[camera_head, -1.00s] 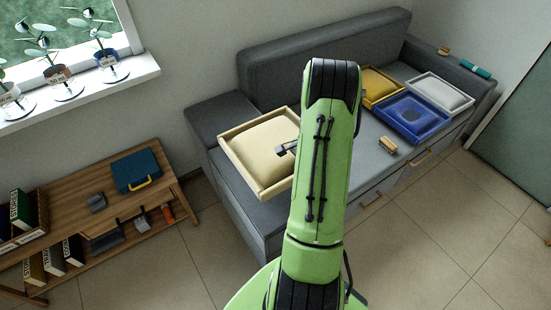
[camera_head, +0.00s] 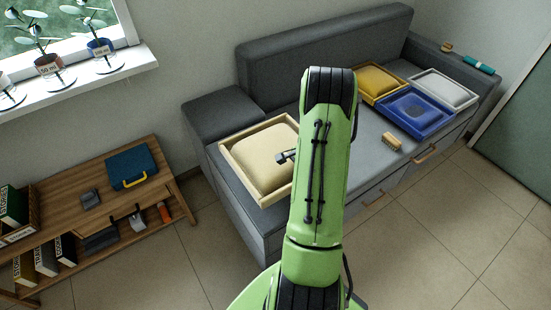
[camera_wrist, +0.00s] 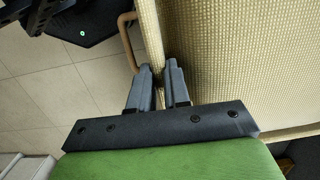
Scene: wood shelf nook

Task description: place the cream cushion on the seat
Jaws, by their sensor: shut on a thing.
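The cream cushion (camera_head: 262,158) lies in a shallow pale wooden tray (camera_head: 228,170) over the left part of the grey sofa seat (camera_head: 362,140). I cannot tell whether the tray touches the seat. My gripper (camera_head: 284,157) is at the tray's right side, partly hidden by my green arm. In the wrist view my gripper (camera_wrist: 162,72) is shut on the tray's rim (camera_wrist: 152,35), with the cream woven surface (camera_wrist: 235,60) close to the right of the fingers.
Yellow (camera_head: 380,80), blue (camera_head: 415,110) and light grey (camera_head: 445,88) cushions in trays stand on the right of the seat. A brush (camera_head: 391,141) lies near the front edge. The armrest (camera_head: 222,115) borders the left. A wooden shelf (camera_head: 75,205) stands at far left.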

